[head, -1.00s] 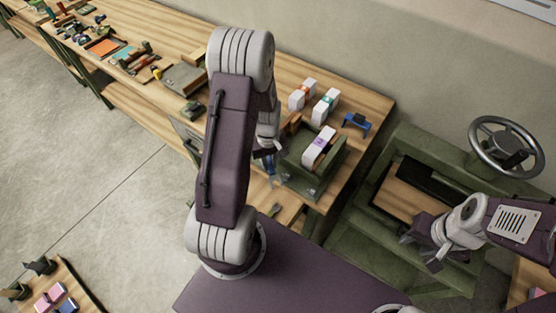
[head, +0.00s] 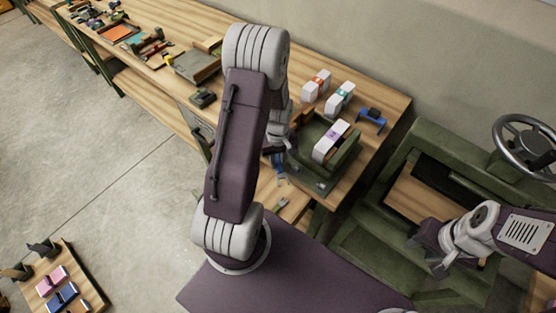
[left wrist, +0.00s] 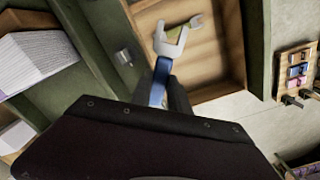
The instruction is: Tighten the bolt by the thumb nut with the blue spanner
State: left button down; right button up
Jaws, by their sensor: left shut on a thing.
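My left gripper (head: 277,152) is shut on the blue spanner (left wrist: 158,84), mostly hidden behind my arm in the head view. In the left wrist view the spanner's pale open jaw points away from the gripper, over a wooden surface. A small metal fitting (left wrist: 122,57) sits on the green frame left of the spanner, apart from it; I cannot tell if it is the bolt or the thumb nut. The green stand (head: 310,184) holds a white stack with a purple band. My right gripper (head: 428,257) is open and empty near the green press.
A second spanner (head: 283,203) lies low at the bench front. White banded stacks (head: 340,96) and a blue stand (head: 371,121) are on the bench (head: 390,108). A green press with a handwheel (head: 523,142) stands at right. Open floor lies left.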

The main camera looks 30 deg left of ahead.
pick_arm(q)
jog(key=shift+f+b, duration=1.2)
jog(key=shift+f, duration=0.25)
jog(key=s+a+m+p, duration=0.1)
jog(key=s+a+m, duration=0.1)
jog(key=a+m, duration=0.4)
jog(key=shift+s+a+r+m, duration=0.2)
jog(key=shift+s+m, duration=0.1)
jog(key=shift+m, duration=2.1)
jog(key=shift+p, duration=0.3)
notch_tip(320, 180, up, 4)
jog(key=p, duration=0.4)
jog(key=shift+r, duration=0.25)
